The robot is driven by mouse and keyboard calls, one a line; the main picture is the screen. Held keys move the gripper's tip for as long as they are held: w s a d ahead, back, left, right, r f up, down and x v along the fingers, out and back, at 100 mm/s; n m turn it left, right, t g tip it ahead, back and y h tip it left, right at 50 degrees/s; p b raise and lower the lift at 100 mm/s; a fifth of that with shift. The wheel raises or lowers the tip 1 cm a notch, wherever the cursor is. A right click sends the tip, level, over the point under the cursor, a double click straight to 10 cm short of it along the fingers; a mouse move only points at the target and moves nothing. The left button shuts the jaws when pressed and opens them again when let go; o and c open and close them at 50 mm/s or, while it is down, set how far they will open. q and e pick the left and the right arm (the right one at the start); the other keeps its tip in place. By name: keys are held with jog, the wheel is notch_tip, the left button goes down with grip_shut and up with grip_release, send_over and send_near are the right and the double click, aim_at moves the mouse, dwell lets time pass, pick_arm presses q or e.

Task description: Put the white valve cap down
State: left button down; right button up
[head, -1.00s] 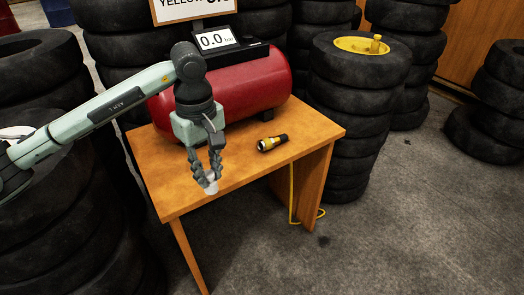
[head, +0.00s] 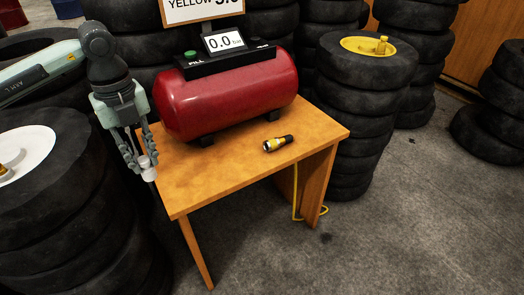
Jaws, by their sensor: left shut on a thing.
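My left gripper (head: 146,166) points down at the left edge of the wooden table (head: 225,172). It is shut on the white valve cap (head: 149,174), which shows as a small white piece between the fingertips. The fingers hide part of the cap. The cap appears held in the air beside the table's left edge; its exact height is hard to tell. My right gripper is out of view.
A red air tank (head: 228,97) with a 0.0 display (head: 225,41) stands at the table's back. Tyre stacks surround the table, one with a white rim (head: 25,152), one with a yellow rim (head: 367,46). The table's front is clear.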

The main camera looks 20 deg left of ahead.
pick_arm(q)
jog(key=n, duration=0.3)
jog(key=a+r+n, duration=0.1)
jog(key=shift+s, duration=0.35)
jog(key=p, duration=0.2)
send_near(190, 177)
jog(key=d, duration=0.3)
jog(key=f, duration=0.3)
jog(key=shift+s+a+f, duration=0.15)
jog(key=shift+s, duration=0.25)
jog(key=shift+f, duration=0.25)
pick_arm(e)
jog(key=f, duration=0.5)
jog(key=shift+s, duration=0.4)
pick_arm(q)
jog(key=shift+f, duration=0.15)
